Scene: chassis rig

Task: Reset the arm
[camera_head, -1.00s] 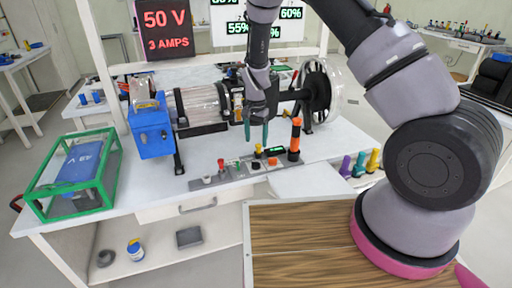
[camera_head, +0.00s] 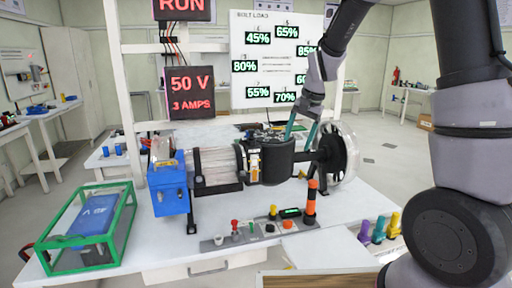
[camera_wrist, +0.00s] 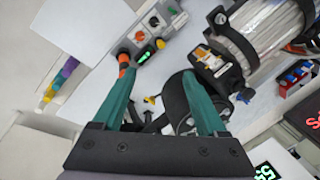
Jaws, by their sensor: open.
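My gripper (camera_head: 299,134) is open, its two teal fingers apart with nothing between them. In the head view it hangs over the right part of the bench rig, in front of the white display board (camera_head: 262,92). In the wrist view the open fingers (camera_wrist: 157,78) point toward the bench, with the control strip (camera_wrist: 150,35) beyond them and a dark cylindrical part (camera_wrist: 180,100) of the rig behind the right finger. I cannot tell the exact clearance between the fingertips and the rig. My arm comes down from the upper right.
The rig has a blue end block (camera_head: 170,186), a clear cylinder (camera_head: 212,166) and a clear-rimmed wheel (camera_head: 338,152). An orange-black post (camera_head: 310,203) stands at the front. A green-framed box (camera_head: 88,232) is at left. Colored plugs (camera_head: 378,230) stand at right.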

